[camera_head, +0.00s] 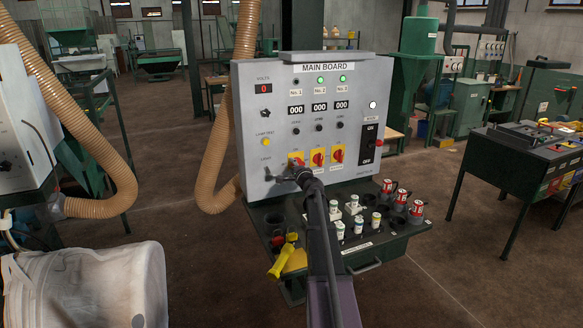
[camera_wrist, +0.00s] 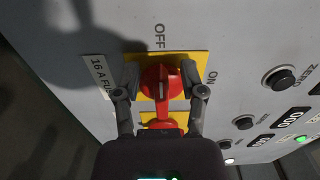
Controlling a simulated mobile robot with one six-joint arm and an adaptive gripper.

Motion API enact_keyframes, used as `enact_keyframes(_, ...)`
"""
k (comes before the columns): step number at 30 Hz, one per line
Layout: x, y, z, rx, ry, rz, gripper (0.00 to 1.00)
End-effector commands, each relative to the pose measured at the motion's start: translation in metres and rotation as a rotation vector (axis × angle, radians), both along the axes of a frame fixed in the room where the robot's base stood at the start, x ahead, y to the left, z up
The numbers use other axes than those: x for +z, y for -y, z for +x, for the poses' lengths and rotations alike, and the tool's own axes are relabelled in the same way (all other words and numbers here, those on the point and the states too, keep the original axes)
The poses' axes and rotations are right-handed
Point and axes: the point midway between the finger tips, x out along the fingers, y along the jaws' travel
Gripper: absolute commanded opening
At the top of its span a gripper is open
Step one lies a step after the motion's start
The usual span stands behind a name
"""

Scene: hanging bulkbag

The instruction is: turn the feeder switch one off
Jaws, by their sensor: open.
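The feeder switch one (camera_wrist: 160,77) is a red rotary knob on a yellow plate (camera_wrist: 190,62) marked OFF and ON in the wrist view. In the head view it is the leftmost (camera_head: 294,155) of three red switches on the grey main board (camera_head: 262,128), mostly hidden by my gripper. My gripper (camera_wrist: 160,84) is open, with one finger on each side of the knob. I cannot tell whether the fingers touch it. The knob has a pale mark; its exact setting is unclear. Lamp No. 1 (camera_head: 296,82) looks dark; lamps No. 2 (camera_head: 320,80) and No. 3 (camera_head: 343,79) glow green.
Two more red switches (camera_head: 318,157) (camera_head: 338,154) sit close to the right. A tan hose (camera_head: 222,150) hangs at the left. A dark workbench (camera_head: 505,160) stands at right.

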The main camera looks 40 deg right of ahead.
Motion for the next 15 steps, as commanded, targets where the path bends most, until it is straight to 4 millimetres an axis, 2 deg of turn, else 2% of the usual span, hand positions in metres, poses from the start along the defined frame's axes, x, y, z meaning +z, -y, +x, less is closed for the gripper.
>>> enact_keyframes(8,0.0,-0.009,-0.029,0.0,0.0,0.0,0.53)
enact_keyframes(15,0.0,-0.017,-0.067,-0.002,0.0,0.0,0.53)
